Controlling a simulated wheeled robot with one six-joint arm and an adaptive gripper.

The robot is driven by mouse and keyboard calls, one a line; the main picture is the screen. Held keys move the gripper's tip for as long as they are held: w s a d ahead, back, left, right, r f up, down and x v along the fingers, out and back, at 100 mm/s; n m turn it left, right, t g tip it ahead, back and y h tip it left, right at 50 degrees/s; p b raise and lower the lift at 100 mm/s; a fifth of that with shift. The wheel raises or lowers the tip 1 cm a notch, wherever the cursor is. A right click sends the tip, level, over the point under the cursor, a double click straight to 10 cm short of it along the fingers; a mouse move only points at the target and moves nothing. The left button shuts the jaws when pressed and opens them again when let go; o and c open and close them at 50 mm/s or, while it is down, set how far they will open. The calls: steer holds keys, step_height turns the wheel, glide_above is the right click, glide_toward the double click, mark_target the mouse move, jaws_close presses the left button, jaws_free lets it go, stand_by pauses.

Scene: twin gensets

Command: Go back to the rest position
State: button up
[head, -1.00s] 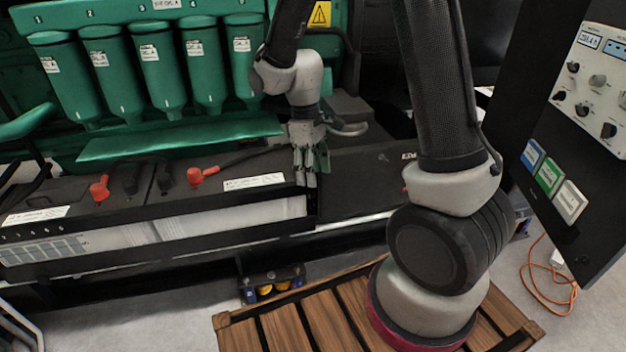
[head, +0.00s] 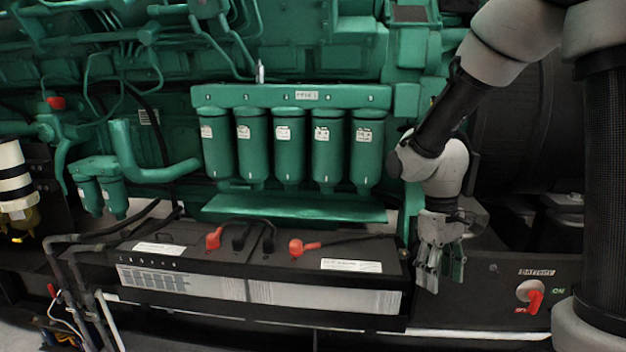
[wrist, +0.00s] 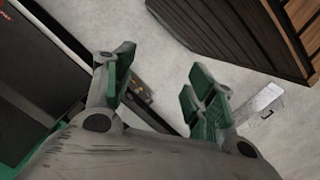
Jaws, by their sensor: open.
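My gripper (head: 440,268) hangs with its fingers pointing down in the head view, just right of the battery box's right end and in front of the green engine. In the wrist view my gripper (wrist: 160,100) shows its green-padded fingers spread wide apart. Nothing is between them; grey floor and a dark edge show beyond. My arm reaches in from the upper right of the head view.
A black battery box (head: 270,299) with red terminal caps (head: 213,238) lies left of my gripper. Several green filters (head: 290,148) hang above it. A red-handled battery switch (head: 531,295) is at right. In the wrist view a wooden pallet (wrist: 240,30) lies on the floor.

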steer(key=s+d+r+m+t, duration=0.2)
steer(key=s+d+r+t, duration=0.1)
steer(key=r, duration=0.5)
steer(key=s+d+r+m+t, duration=0.2)
steer(key=s+d+r+t, duration=0.2)
steer(key=s+r, duration=0.4)
steer(key=shift+s+d+r+m+y, duration=0.3)
steer(key=shift+d+r+m, duration=0.1)
steer(key=shift+d, duration=0.3)
